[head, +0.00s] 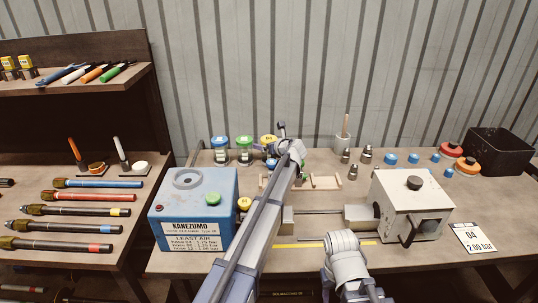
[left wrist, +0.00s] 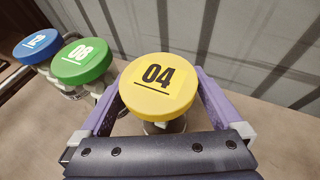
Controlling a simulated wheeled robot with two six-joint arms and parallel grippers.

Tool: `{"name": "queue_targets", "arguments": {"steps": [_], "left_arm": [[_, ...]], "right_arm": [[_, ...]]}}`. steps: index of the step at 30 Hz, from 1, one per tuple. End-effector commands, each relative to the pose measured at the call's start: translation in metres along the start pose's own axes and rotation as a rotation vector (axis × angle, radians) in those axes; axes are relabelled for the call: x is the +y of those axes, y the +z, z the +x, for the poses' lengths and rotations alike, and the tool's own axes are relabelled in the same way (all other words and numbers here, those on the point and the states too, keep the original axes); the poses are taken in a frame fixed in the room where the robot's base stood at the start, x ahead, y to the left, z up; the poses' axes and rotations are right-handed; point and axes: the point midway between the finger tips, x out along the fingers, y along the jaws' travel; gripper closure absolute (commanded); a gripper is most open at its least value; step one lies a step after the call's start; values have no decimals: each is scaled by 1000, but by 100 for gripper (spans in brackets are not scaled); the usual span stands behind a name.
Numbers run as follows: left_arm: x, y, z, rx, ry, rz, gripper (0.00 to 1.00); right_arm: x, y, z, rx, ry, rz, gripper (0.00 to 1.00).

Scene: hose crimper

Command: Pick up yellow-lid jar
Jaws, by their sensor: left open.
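The yellow-lid jar (head: 267,139) stands at the back of the bench, partly hidden by my left gripper and arm in the head view. In the left wrist view its yellow lid (left wrist: 158,84), marked 04, is close and central, with the jar body mostly hidden below. My left gripper (head: 281,139) is at the jar. In the left wrist view the left gripper (left wrist: 160,78) is open, with one purple finger on each side of the lid; whether either touches is unclear. My right arm shows low in the head view, but its gripper is out of sight.
A green-lid jar (head: 244,148) and a blue-lid jar (head: 220,149) stand just left of it. A corrugated wall (head: 300,60) rises behind the bench.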

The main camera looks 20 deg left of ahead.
Motion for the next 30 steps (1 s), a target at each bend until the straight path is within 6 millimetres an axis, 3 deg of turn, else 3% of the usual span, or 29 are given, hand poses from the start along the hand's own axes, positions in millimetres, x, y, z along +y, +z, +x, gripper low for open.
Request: {"name": "queue_targets", "arguments": {"steps": [3,10,30], "left_arm": [[0,-1,14,0,0,0,0],[0,0,13,0,-1,0,2],[0,0,13,0,0,0,78]], "right_arm": [[-1,0,6,0,0,0,50],[0,0,5,0,0,0,50],[0,0,5,0,0,0,50]]}}
